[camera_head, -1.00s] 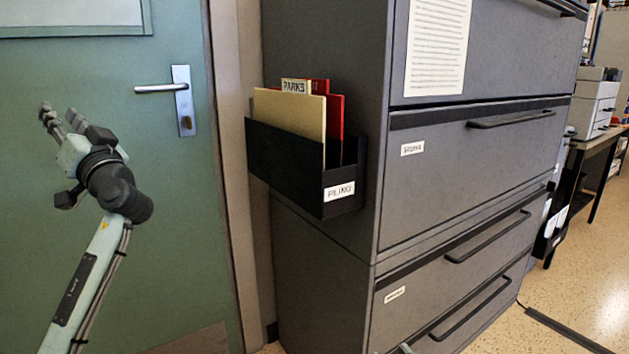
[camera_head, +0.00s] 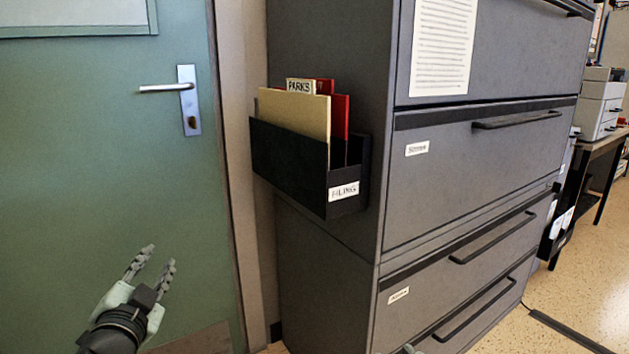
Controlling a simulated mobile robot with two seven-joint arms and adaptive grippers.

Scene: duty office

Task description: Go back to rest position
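My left gripper (camera_head: 158,260) is low in the left of the head view, in front of the green door. The gripper is left of the grey cabinet and below the black file holder, apart from both in the picture.
The green door (camera_head: 95,170) with a metal handle (camera_head: 168,88) fills the left. A black file holder (camera_head: 290,160) with tan and red folders hangs on the side of the grey filing cabinet (camera_head: 480,170). A printer (camera_head: 600,105) stands on a table at right.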

